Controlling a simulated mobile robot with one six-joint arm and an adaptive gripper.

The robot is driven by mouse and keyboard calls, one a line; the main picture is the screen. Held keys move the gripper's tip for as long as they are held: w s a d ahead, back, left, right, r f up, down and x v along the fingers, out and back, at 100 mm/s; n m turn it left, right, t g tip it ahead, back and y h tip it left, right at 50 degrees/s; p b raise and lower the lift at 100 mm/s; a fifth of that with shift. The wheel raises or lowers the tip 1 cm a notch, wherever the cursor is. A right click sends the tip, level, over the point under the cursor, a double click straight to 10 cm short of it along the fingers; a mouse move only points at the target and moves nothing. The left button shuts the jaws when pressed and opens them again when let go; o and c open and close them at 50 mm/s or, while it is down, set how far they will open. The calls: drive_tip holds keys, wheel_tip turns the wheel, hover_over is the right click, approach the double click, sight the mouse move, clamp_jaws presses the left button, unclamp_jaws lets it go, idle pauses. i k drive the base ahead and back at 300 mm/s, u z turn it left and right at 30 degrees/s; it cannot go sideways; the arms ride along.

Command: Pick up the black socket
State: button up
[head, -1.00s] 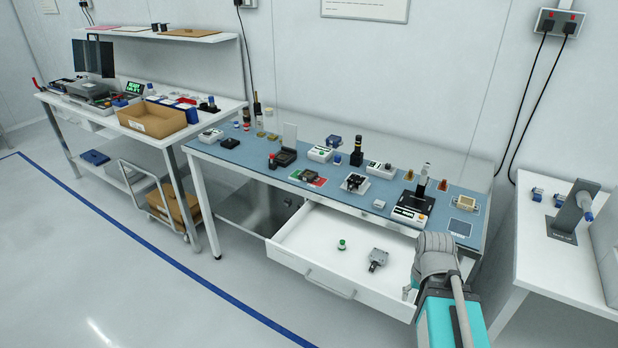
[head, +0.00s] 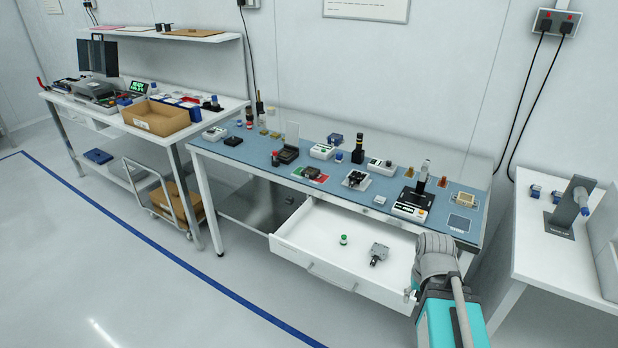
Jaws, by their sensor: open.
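Two dark parts on the blue bench mat could be the black socket: a black box with a raised lid (head: 288,154) at the middle left, and a black block (head: 355,179) on a white plate nearer the centre. I cannot tell which it is. My gripper (head: 411,295) shows only as a small grey piece beside my arm, at the front right corner of the open drawer. It is open and well apart from both parts. Most of its fingers are hidden, and I see nothing in it.
The open drawer (head: 300,239) sticks out below the bench and holds a green-topped part (head: 343,240) and a grey metal part (head: 378,253). A black-and-white device (head: 411,205) stands at the bench's right. A cart (head: 165,205) is at left. The front floor is clear.

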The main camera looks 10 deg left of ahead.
sight(310, 172)
drive_tip(key=k, duration=0.55)
drive_tip(key=z, duration=0.45)
drive_tip(key=i, duration=1.45)
drive_tip(key=u, duration=0.55)
